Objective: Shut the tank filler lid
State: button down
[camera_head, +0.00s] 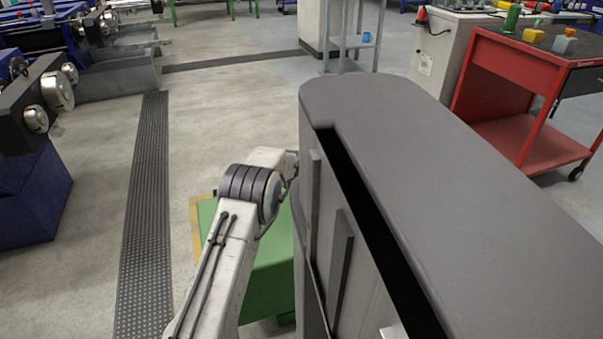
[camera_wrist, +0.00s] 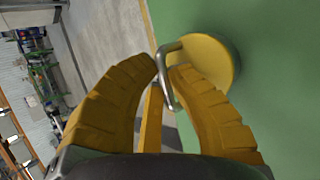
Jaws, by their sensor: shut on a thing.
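In the wrist view, a round yellow lid (camera_wrist: 212,58) shows against a green surface (camera_wrist: 275,95). A bent metal handle (camera_wrist: 171,47) stands at the lid's left edge. My gripper (camera_wrist: 166,72) has its two yellow fingers closed in on this handle, one on each side, and the lid's lower part lies behind the right finger. I cannot tell from this angle how far the lid stands open. In the head view, a green block with a yellowish edge (camera_head: 265,285) shows behind my arm. My gripper and the lid are hidden there.
A red cart (camera_head: 520,145) stands at the right, beside a pale cabinet (camera_head: 440,60). Blue machinery (camera_head: 30,195) stands at the left. The grey floor (camera_head: 230,110) between them is open, with a dark grated strip (camera_head: 145,220) along it.

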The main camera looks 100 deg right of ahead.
jog(key=c, duration=1.2)
grip_release()
jog(key=shift+v, duration=6)
